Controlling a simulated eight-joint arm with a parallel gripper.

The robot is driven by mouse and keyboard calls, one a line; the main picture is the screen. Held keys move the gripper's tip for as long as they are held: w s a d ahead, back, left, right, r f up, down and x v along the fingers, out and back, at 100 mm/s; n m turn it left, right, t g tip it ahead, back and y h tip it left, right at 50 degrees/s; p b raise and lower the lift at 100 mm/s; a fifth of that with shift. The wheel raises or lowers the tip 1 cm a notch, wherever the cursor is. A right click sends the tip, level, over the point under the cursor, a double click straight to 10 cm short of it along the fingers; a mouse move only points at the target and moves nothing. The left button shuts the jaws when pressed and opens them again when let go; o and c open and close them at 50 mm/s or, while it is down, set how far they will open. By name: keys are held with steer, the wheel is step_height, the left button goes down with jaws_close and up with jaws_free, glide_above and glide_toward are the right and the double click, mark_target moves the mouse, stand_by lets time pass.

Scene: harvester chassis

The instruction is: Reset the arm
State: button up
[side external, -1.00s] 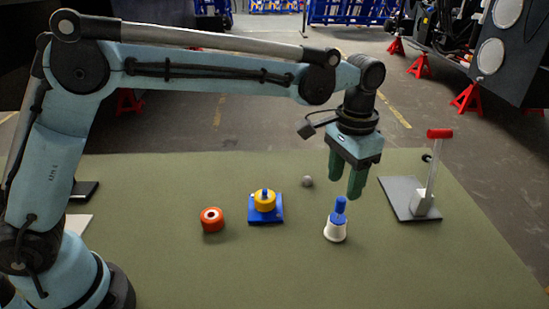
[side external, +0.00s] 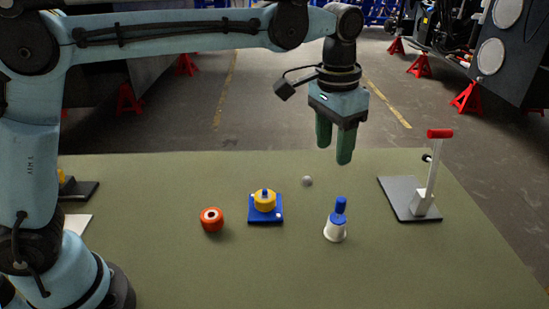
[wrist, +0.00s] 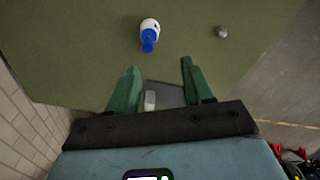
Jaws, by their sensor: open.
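My gripper (side external: 333,150) hangs in the air above the green work surface (side external: 150,200), with its green fingers pointing down. It is open and nothing shows between the fingers. In the wrist view the two fingers of my gripper (wrist: 157,85) are spread apart. A white bottle-like object with a blue top (side external: 336,222) stands upright on the surface, well below my gripper and apart from it. It also shows in the wrist view (wrist: 149,32), beyond the fingertips.
An orange-red ring (side external: 212,220), a blue base with a yellow part (side external: 265,208) and a grey ball (side external: 307,181) lie on the surface. A grey plate with a red-handled lever (side external: 428,190) stands at right. Red stands (side external: 467,98) are on the floor behind.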

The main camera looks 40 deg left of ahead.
steer(key=s+a+f+n+t, duration=0.2)
steer(key=s+a+f+t, duration=0.1)
steer(key=s+a, duration=0.4)
steer(key=s+a+f+n+t, duration=0.2)
steer(key=s+a+t, duration=0.1)
steer(key=s+a, duration=0.4)
steer(key=a, duration=0.3)
steer(key=shift+s+a+f, duration=0.25)
steer(key=shift+s+f, duration=0.15)
